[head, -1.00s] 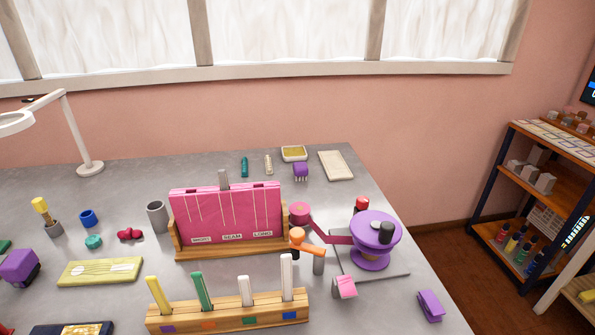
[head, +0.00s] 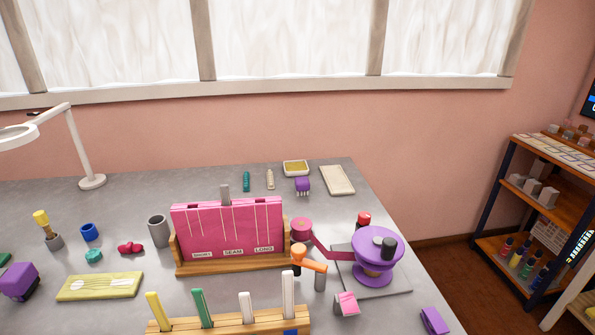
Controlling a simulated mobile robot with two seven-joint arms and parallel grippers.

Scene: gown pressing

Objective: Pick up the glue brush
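No thing in the head view is plainly marked as the glue brush. A yellow-topped tool (head: 41,218) with a tan lower part stands in a small grey holder (head: 54,242) at the left of the table; it may be the brush, but I cannot tell for sure. Several upright sticks, among them a yellow one (head: 158,311), a green one (head: 201,307) and a white one (head: 288,294), stand in a wooden rack (head: 220,324) at the front, cut off by the bottom edge. Neither of my grippers is in view.
The grey table (head: 120,209) holds a pink card holder (head: 228,228) at its middle and a purple-topped stand (head: 375,245) at the right. A white lamp (head: 85,150) stands at the left. A shelf unit (head: 530,212) is at the far right. The table's back left is mostly clear.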

